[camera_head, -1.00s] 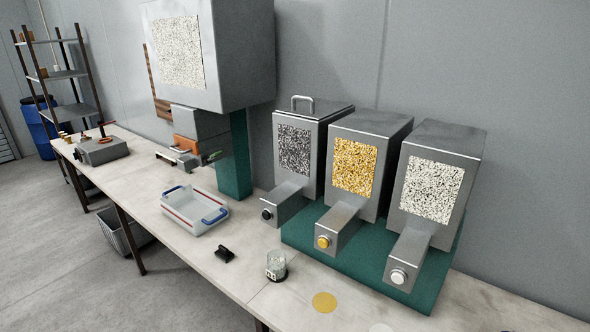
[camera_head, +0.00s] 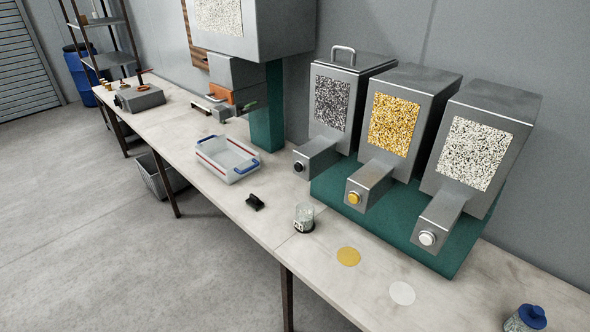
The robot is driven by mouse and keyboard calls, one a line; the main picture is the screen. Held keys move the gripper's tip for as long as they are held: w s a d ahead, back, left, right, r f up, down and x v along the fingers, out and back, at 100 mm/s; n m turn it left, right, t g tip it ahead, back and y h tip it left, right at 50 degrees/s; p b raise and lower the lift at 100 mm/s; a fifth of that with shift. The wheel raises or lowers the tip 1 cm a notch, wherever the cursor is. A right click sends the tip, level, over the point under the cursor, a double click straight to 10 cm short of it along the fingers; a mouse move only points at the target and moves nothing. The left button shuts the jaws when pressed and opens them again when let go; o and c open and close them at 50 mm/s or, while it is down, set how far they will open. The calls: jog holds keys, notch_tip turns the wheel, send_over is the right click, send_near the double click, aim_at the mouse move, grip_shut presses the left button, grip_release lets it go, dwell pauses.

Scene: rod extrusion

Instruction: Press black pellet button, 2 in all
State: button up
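The black pellet button (camera_head: 298,167) is a small dark knob on the front end of the spout of the left dispenser (camera_head: 331,104), whose window shows black and grey pellets. A glass jar (camera_head: 304,217) with a dark base stands on the table in front of that spout. It seems to hold some pale contents, too small to tell. The yellow button (camera_head: 353,198) and white button (camera_head: 427,238) sit on the spouts of the two other dispensers. My gripper is not in view.
A white tray with blue handles (camera_head: 227,160) and a small black object (camera_head: 255,202) lie on the table. A yellow disc (camera_head: 348,257) and white disc (camera_head: 402,293) lie near the front. A blue-lidded jar (camera_head: 526,319) stands at lower right. A large machine (camera_head: 250,55) stands behind.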

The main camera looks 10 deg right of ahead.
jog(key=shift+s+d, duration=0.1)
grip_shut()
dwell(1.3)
